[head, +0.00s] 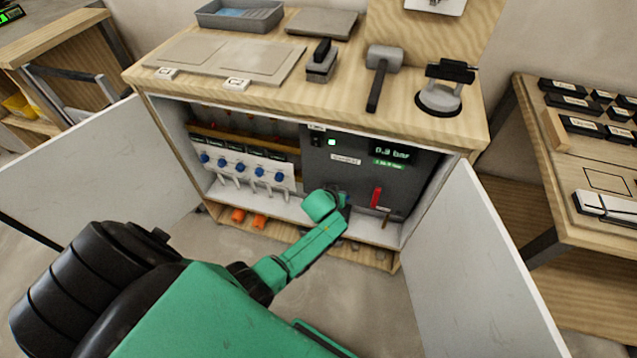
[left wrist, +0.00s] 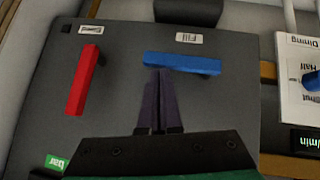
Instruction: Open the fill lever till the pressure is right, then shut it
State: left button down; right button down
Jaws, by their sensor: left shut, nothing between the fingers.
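The blue fill lever (left wrist: 183,63) lies crosswise under an upside-down "Fill" label (left wrist: 189,38) in the left wrist view. A red lever (left wrist: 83,80) stands beside it, nearly at a right angle; it also shows in the head view (head: 376,197). My left gripper (left wrist: 159,72) is shut and empty, its fingertips at the blue lever's side; I cannot tell whether they touch. In the head view my left gripper (head: 338,190) is at the grey panel (head: 345,172) and hides the blue lever. The pressure display (head: 391,154) seems to read 0.9 bar. My right gripper is not in view.
The panel sits inside a cabinet with open white doors at left (head: 100,170) and right (head: 478,265). Several blue-knobbed valves (head: 240,168) are left of the panel. A mallet (head: 380,75) and a suction lifter (head: 440,95) rest on the bench top (head: 340,108).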

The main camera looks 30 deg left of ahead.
pick_arm(q)
jog(key=s+d+r+p, duration=0.1)
jog(key=s+r+p, duration=0.5)
jog(key=r, duration=0.5)
jog(key=shift+s+d, duration=0.3)
jog(key=shift+s, duration=0.1)
jog(key=s+f+m+g, duration=0.2)
jog(key=s+f, duration=0.6)
jog(key=f, duration=0.3)
jog(key=s+a+f+m+g, duration=0.1)
jog(key=s+f, duration=0.4)
jog(key=s, duration=0.5)
jog(key=s+a+f+m+g, duration=0.2)
jog(key=s+f, duration=0.4)
jog(key=s, duration=0.4)
jog(key=s+a+f+m+g, duration=0.1)
jog(key=s+f+g, duration=0.2)
jog(key=s+f, duration=0.3)
jog(key=s, duration=0.4)
jog(key=shift+a, duration=0.35)
jog(key=shift+f, duration=0.1)
dwell(2.0)
